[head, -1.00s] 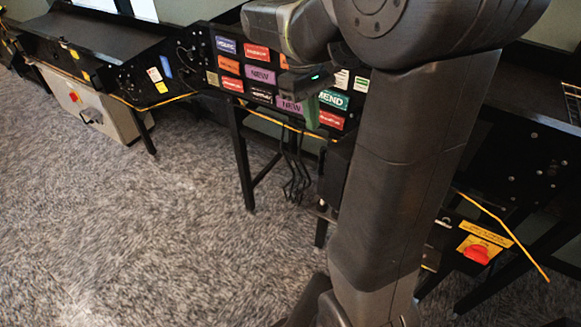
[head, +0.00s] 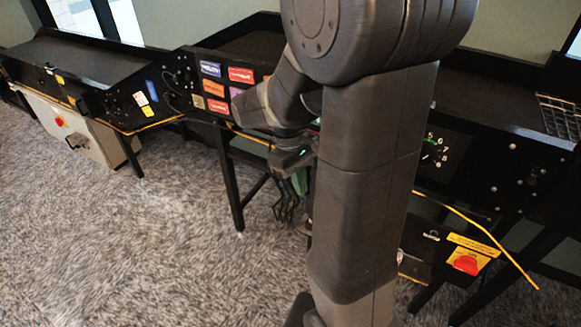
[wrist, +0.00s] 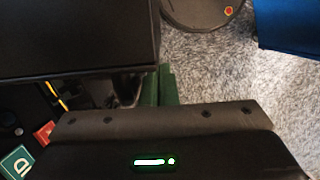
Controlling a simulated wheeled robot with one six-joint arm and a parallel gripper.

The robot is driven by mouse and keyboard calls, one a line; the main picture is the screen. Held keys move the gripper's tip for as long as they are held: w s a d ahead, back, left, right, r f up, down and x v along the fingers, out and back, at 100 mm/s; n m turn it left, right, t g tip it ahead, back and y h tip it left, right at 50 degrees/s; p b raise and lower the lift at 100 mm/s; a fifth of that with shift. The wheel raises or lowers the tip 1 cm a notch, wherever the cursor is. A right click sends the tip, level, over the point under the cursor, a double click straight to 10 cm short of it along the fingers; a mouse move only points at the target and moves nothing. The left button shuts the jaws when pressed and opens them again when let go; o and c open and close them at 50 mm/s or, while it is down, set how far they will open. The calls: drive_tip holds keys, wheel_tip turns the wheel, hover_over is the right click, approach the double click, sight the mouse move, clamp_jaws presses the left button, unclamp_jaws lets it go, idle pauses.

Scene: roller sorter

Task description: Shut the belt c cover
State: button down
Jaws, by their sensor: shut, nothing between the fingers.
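My gripper (head: 299,184) is in front of the sorter's black side, left of my arm column in the head view. Its green fingers (wrist: 160,88) show in the wrist view, closed together and empty. They are beside a large black flat surface (wrist: 75,40); I cannot tell whether they touch it. I cannot make out which part is the belt c cover. My arm hides the middle of the sorter.
Coloured label stickers (head: 240,74) are on the sorter's side. A red switch on a yellow plate (head: 466,264) is low at right, with a yellow cord (head: 480,228) above it. A grey box (head: 65,125) is at left. Grey carpet (head: 130,250) is open in front.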

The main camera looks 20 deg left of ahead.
drive_tip(key=shift+s+d, duration=0.15)
drive_tip(key=shift+d, duration=0.3)
